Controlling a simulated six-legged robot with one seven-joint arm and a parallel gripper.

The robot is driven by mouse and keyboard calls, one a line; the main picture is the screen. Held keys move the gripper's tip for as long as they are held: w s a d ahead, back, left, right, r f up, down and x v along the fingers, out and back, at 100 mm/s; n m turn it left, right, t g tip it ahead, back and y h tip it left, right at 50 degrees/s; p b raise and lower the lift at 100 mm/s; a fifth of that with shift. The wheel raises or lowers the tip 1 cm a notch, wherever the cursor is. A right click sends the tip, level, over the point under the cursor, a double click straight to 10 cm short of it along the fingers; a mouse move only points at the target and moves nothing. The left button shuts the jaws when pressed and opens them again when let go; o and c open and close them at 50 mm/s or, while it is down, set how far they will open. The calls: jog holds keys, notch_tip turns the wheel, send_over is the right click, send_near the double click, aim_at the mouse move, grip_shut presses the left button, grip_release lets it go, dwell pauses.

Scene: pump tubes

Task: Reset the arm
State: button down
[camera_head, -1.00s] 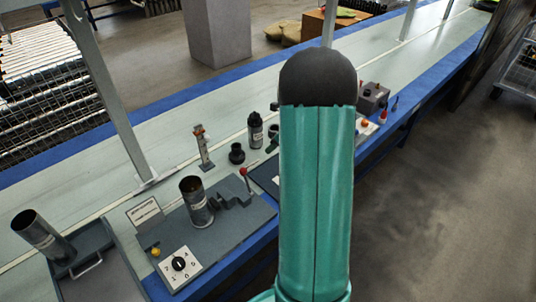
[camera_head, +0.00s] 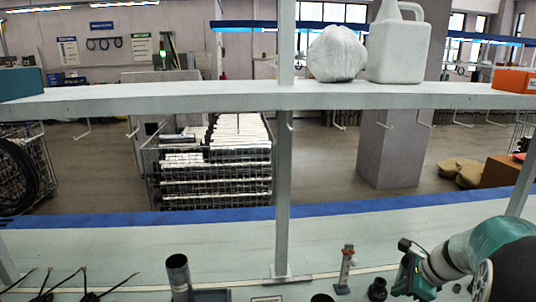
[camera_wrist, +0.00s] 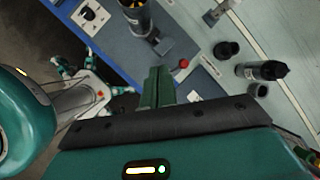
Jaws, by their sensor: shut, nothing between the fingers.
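My gripper (camera_wrist: 158,82) shows in the wrist view as two green fingers pressed together, with nothing between them. It is over the edge of the grey work plate (camera_wrist: 110,45), apart from the small red knob (camera_wrist: 184,63). In the head view my teal arm is bent low at the right edge. The fingertips are not clear there. A dark metal tube (camera_head: 178,272) stands upright at the bottom of the head view. It also shows at the top of the wrist view (camera_wrist: 135,14).
In the head view, a shelf (camera_head: 200,100) on a grey post (camera_head: 283,190) crosses above the bench (camera_head: 130,245), holding a white jug (camera_head: 397,45).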

jog(key=s+a+r+n+h, duration=0.1)
jog(key=s+a+r+n, duration=0.3)
jog(key=a+n, duration=0.25)
jog(key=s+a+r+n, duration=0.3)
jog(key=a+r+n, duration=0.2)
jog(key=a, duration=0.3)
jog(key=s+a+r+n+h, duration=0.1)
jog(key=s+a+n, duration=0.2)
jog(key=s+n, duration=0.2)
jog(key=s+a+r+n+t+h, duration=0.1)
jog(key=s+a+n, duration=0.3)
jog(key=s+n, duration=0.2)
jog(key=shift+s+a+r+n+h, duration=0.25)
jog(key=shift+a+r+n+h, duration=0.1)
jog(key=shift+n, duration=0.4)
